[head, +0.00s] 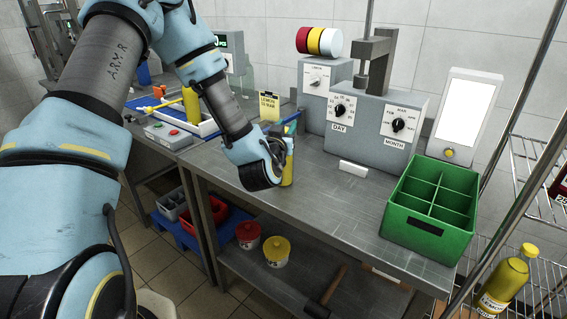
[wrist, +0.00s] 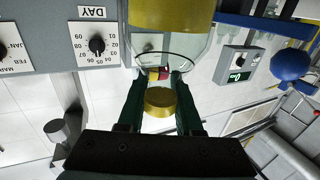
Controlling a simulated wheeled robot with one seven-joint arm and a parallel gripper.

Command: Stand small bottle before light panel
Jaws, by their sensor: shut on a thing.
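My gripper (head: 280,155) is shut on a small bottle (head: 288,170) over the left part of the steel bench. The bottle is mostly hidden behind my wrist in the head view, where a yellow and greenish strip shows. In the wrist view my gripper's dark green fingers (wrist: 160,88) are on either side of the clear bottle neck, with a yellow cap (wrist: 159,101) between them and yellow in the body (wrist: 172,14). Whether its base touches the bench I cannot tell. The light panel (head: 467,110), a bright white screen in a grey housing, stands at the bench's right rear.
A green divided crate (head: 430,238) stands before the panel at the bench's right front. A grey device with DAY and MONTH dials (head: 374,128) stands at the back, a small white block (head: 353,168) before it. The middle front of the bench (head: 310,205) is clear.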

